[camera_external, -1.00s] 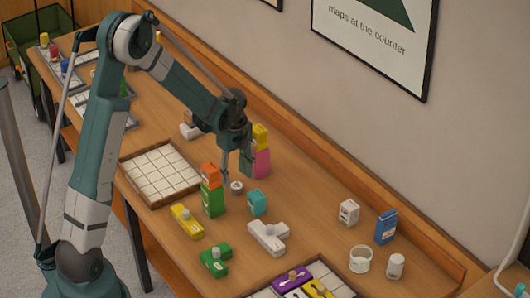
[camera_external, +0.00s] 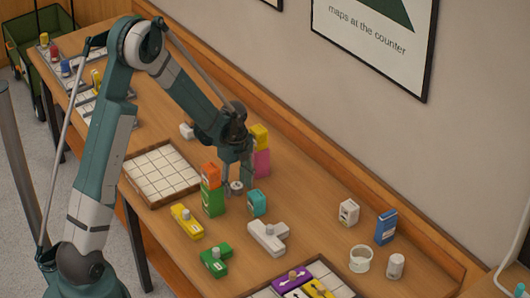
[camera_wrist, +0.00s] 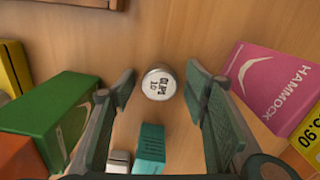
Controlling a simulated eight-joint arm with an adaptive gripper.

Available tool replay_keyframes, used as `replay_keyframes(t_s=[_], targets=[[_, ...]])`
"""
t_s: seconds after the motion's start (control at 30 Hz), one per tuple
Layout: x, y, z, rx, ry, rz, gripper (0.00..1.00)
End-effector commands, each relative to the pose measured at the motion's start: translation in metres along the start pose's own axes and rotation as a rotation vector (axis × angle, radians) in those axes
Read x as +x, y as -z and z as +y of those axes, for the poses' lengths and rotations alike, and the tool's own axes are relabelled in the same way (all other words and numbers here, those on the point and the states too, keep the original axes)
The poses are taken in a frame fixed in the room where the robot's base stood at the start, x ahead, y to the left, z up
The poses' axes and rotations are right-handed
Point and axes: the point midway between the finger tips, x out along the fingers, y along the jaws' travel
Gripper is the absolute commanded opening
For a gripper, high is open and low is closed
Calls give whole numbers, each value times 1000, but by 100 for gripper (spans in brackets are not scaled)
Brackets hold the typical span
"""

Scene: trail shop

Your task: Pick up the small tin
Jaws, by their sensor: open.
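The small tin (camera_wrist: 158,84) is round and silvery with a white top lettered in dark print. In the wrist view it sits upright on the wooden counter, between and a little beyond my open fingertips. My gripper (camera_wrist: 160,95) is open, with one finger on each side of the tin and a gap on both sides. In the external view my gripper (camera_external: 238,186) is low over the counter and the tin (camera_external: 236,187) shows between its fingers. I cannot tell the exact height of the fingertips above the wood.
A green box (camera_wrist: 52,110) with an orange one stands left of my gripper; a pink hammock box (camera_wrist: 268,85) stands right. A teal box (camera_wrist: 151,143) is close by. A gridded tray (camera_external: 160,172) lies left, and a white T-shaped piece (camera_external: 268,238) lies in front.

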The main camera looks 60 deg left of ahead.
Motion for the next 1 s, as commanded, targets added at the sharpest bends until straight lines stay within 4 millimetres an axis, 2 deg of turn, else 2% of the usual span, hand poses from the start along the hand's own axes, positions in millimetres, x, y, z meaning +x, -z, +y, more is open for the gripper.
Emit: replay_keyframes(t_s=[0.37, 0.5, 0.6, 1.0], targets=[[0, 0, 0, 0, 0, 0, 44], [0, 0, 0, 0, 0, 0, 26], [0, 0, 0, 0, 0, 0, 16], [-2, 0, 0, 0, 0, 0, 15]])
